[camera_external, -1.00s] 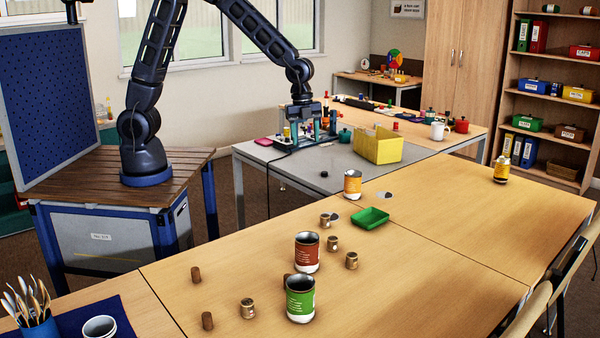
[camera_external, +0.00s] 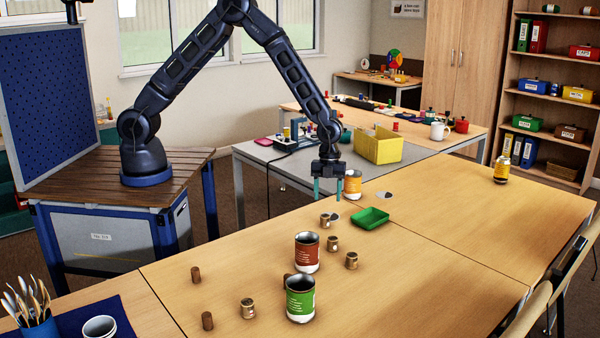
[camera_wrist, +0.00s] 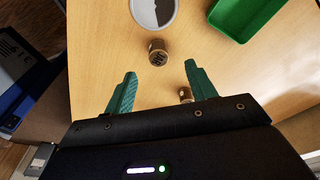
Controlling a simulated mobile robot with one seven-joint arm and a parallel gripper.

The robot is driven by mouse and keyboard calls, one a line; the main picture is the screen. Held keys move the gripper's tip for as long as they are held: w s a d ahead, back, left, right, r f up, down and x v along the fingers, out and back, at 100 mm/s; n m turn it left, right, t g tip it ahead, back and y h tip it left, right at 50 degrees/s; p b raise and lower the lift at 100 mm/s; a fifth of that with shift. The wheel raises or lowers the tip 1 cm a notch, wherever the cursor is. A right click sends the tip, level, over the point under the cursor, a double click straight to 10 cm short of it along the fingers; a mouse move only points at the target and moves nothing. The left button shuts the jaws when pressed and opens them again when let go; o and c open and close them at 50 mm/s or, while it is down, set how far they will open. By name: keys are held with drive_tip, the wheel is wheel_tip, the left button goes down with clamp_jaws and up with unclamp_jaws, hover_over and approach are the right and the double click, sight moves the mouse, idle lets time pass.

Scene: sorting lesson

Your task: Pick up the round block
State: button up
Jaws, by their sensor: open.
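Several small round blocks stand on the wooden table; I cannot tell which one is meant. Small brass-brown ones are a block by the grey disc (camera_external: 325,220), a block (camera_external: 333,243) right of the red can, another (camera_external: 351,260) and one at the front (camera_external: 247,308). Two plain dark brown cylinders are at left, one farther back (camera_external: 196,274) and one nearer (camera_external: 207,320). My gripper (camera_external: 328,194) is open and empty above the table's back edge, fingers down.
A red can (camera_external: 307,252), a green can (camera_external: 300,298) and an orange can (camera_external: 352,184) stand around the blocks. A green tray (camera_external: 371,218) is to the right; it also shows in the wrist view (camera_wrist: 245,15). The table's right part is mostly clear.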

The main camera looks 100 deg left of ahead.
sight(325, 215)
drive_tip(key=shift+s+d+f, duration=0.1)
drive_tip(key=shift+d+f, duration=0.2)
drive_tip(key=shift+f, duration=1.1)
drive_tip(key=shift+s+d+f, duration=0.1)
drive_tip(key=shift+d+f, duration=0.25)
drive_tip(key=shift+f, duration=1.1)
drive_tip(key=shift+s+d+f, duration=0.1)
drive_tip(key=shift+d+f, duration=0.2)
drive_tip(key=shift+f, duration=1.1)
drive_tip(key=c, duration=1.1)
drive_tip(key=shift+o, duration=0.2)
drive_tip(key=shift+r, duration=0.15)
wheel_tip(325, 215, up, 20)
